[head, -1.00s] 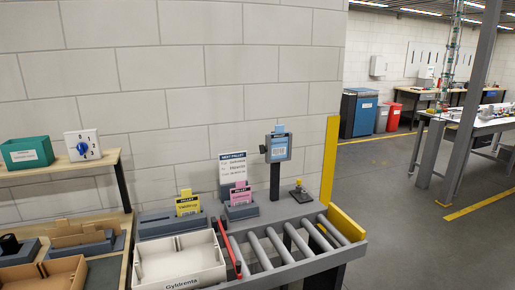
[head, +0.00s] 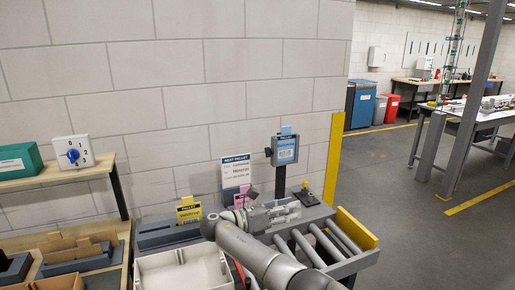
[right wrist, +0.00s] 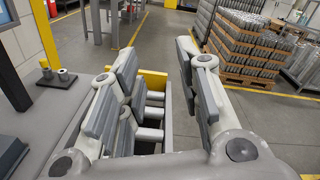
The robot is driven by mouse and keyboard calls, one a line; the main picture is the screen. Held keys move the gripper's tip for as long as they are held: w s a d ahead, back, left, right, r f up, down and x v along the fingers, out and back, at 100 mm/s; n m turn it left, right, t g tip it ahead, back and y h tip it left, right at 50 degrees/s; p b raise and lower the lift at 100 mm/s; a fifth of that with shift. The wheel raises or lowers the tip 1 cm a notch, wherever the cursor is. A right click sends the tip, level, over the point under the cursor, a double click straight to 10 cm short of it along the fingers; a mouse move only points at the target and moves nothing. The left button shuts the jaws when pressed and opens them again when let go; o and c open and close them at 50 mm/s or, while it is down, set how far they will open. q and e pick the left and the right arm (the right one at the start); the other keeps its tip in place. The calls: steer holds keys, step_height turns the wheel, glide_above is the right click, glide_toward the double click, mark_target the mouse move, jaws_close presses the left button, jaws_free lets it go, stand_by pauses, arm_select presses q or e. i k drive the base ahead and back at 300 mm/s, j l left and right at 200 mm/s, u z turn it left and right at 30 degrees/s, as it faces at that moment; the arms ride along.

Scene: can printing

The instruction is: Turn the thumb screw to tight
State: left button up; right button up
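A small dark knob (head: 268,152), which looks like the thumb screw, sits on the left side of the grey-framed pallet display (head: 285,150). Its setting is too small to tell. The display stands on a dark post (head: 280,183) behind the roller conveyor. My right gripper (head: 291,212) is below the display, in front of the post's foot, apart from the knob. In the right wrist view its fingers (right wrist: 158,85) are spread with nothing between them. My left gripper is not in view.
The roller conveyor (head: 335,243) has a yellow end guard (head: 356,228). A yellow-and-black item (head: 304,195) stands right of the post. A white tray (head: 185,272) and yellow card (head: 188,211) lie left. A dial box (head: 74,153) sits on the shelf. The wall is close behind.

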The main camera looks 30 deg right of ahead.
mark_target(269, 151)
steer(key=i, duration=1.15)
